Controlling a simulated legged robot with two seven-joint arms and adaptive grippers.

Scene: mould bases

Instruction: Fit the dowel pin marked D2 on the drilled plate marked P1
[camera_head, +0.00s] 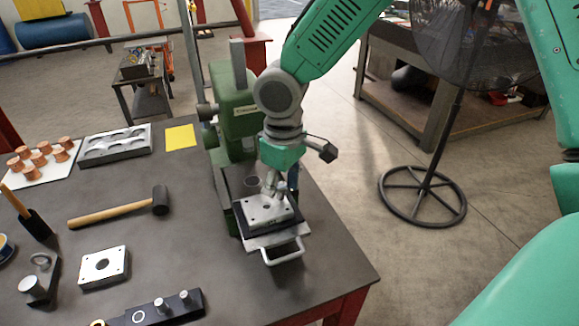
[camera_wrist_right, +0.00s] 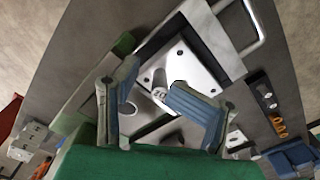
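The light drilled plate (camera_head: 266,213) lies on a dark block on the green press; the wrist view shows it (camera_wrist_right: 191,68) with dark corner holes. Its marking is too small to read. My right gripper (camera_head: 272,187) points down just above this plate. In the wrist view its two blue-grey fingers (camera_wrist_right: 152,88) stand apart. A small pale round pin end (camera_wrist_right: 159,92) shows between them, close to the right-hand finger, with a gap to the other. I cannot tell whether it is seated in the plate. My left gripper is out of view.
A dark rack (camera_head: 165,309) with two upright pins and an empty-looking ringed spot lies at the table's front. A second plate (camera_head: 103,267), a mallet (camera_head: 120,207) and a grey mould block (camera_head: 115,145) lie left of the press (camera_head: 233,120). A metal handle (camera_head: 284,253) juts out below the plate.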

